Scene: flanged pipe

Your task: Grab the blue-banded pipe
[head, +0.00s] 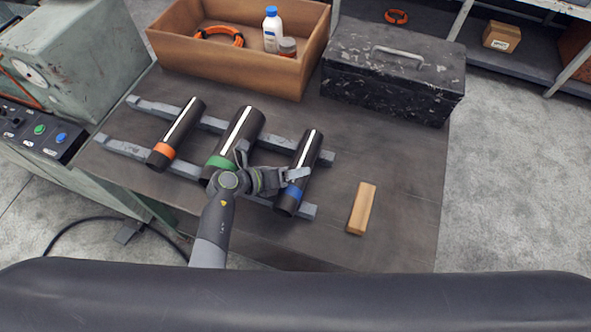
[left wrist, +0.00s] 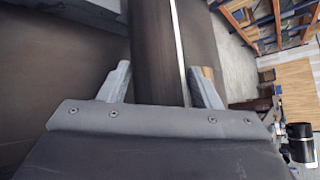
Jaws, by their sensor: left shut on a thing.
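The blue-banded pipe (head: 308,155) is a dark cylinder with a blue ring near its front end, at the right end of two grey rails (head: 325,159). My left gripper (head: 297,174) reaches it from the left and is shut on it just behind the blue ring. In the left wrist view the pipe (left wrist: 157,50), with a bright streak, runs between the two grey fingers (left wrist: 163,82). I cannot tell whether the pipe rests on the rails or is slightly raised. My right gripper is not in view.
A green-banded pipe (head: 240,132) and an orange-banded pipe (head: 182,125) lie on the rails to the left, the green one close to my arm. A wooden block (head: 361,208) lies to the right. A black toolbox (head: 393,75) and a wooden crate (head: 225,66) stand behind.

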